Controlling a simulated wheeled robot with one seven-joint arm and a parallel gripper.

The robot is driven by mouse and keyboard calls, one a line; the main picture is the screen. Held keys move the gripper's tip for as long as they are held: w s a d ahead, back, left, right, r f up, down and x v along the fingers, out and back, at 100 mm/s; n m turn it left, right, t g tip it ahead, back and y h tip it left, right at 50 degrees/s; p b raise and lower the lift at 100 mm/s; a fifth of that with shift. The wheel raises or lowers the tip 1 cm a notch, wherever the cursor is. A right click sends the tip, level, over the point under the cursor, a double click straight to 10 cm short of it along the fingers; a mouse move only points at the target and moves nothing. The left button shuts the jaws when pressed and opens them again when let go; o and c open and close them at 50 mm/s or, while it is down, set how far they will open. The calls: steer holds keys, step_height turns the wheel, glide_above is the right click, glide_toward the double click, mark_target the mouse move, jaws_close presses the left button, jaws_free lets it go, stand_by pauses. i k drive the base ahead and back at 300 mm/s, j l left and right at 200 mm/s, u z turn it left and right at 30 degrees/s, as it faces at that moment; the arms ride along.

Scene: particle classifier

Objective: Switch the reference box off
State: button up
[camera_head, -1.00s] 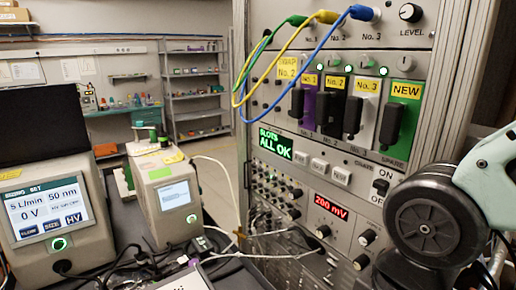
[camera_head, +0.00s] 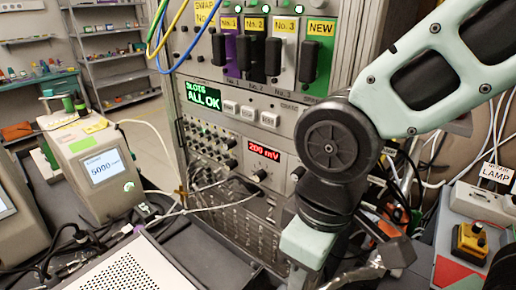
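No label that I can read names a reference box, so I cannot tell which device it is. A small beige box (camera_head: 95,165) stands left of the rack, with a lit screen reading 5000 and a green-ringed button (camera_head: 129,186). The rack (camera_head: 215,160) has a green ALL OK display and a red 200 mV display (camera_head: 264,152). My arm crosses in front of the rack's right side and hides part of it. Its end runs down to the bottom edge. Dark grey parts there may belong to my gripper, but no fingertips show clearly.
A white perforated case (camera_head: 135,268) lies at the bottom left, with loose cables behind it. At the right stand a box labelled LAMP (camera_head: 480,205) and a yellow-and-black switch box (camera_head: 470,242). Coloured cables hang at the rack's top left.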

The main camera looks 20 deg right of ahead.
mark_target(482, 243)
steer(key=z, duration=1.75)
